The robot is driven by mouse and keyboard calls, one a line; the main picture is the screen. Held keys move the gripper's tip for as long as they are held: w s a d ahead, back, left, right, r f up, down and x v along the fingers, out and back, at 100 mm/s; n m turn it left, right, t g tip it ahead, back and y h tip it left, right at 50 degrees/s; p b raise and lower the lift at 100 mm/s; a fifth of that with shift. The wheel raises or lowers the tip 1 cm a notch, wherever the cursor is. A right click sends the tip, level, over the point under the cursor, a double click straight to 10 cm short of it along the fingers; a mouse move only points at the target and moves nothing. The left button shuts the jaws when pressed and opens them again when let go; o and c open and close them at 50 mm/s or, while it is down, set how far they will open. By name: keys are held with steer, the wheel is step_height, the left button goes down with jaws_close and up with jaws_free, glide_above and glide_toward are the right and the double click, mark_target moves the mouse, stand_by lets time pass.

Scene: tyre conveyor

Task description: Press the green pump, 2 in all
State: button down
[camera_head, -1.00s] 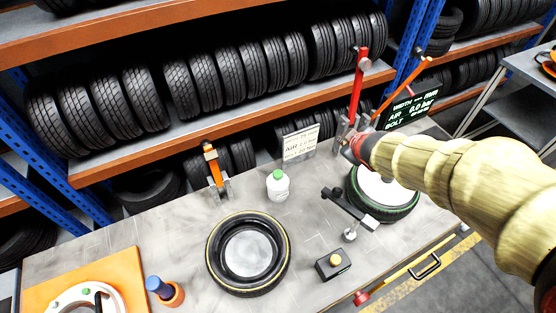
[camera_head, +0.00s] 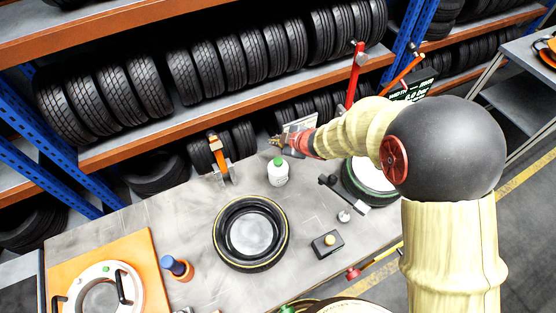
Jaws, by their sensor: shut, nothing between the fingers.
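A white bottle with a green top (camera_head: 278,172) stands upright on the grey workbench; it is the nearest match to a green pump. My arm reaches in from the right. My gripper (camera_head: 274,142) is small and dark in this view, at the arm's left end, just above and behind the bottle's green top in the picture. It looks apart from the top, but the gap in depth is hard to judge. It is shut and empty.
An orange lever (camera_head: 217,155) stands left of the bottle and a red lever (camera_head: 355,75) at the right back. A tyre (camera_head: 250,233), a black box with a yellow button (camera_head: 327,243) and a blue-handled tool (camera_head: 177,267) are on the workbench (camera_head: 190,210). A sign is partly behind my gripper.

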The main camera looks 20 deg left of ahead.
steer(key=b, duration=0.7)
glide_above(277, 162)
steer(key=shift+a+f, duration=0.1)
steer(key=shift+f, duration=3.5)
steer(key=shift+f+b, duration=0.75)
steer(key=shift+f, duration=0.45)
steer(key=shift+f+b, duration=1)
steer(key=shift+f, duration=0.1)
steer(key=shift+r, duration=0.1)
steer(key=shift+r+p, duration=1.4)
steer(key=shift+p, duration=0.1)
step_height(277, 162, up, 5)
steer(key=p, duration=0.5)
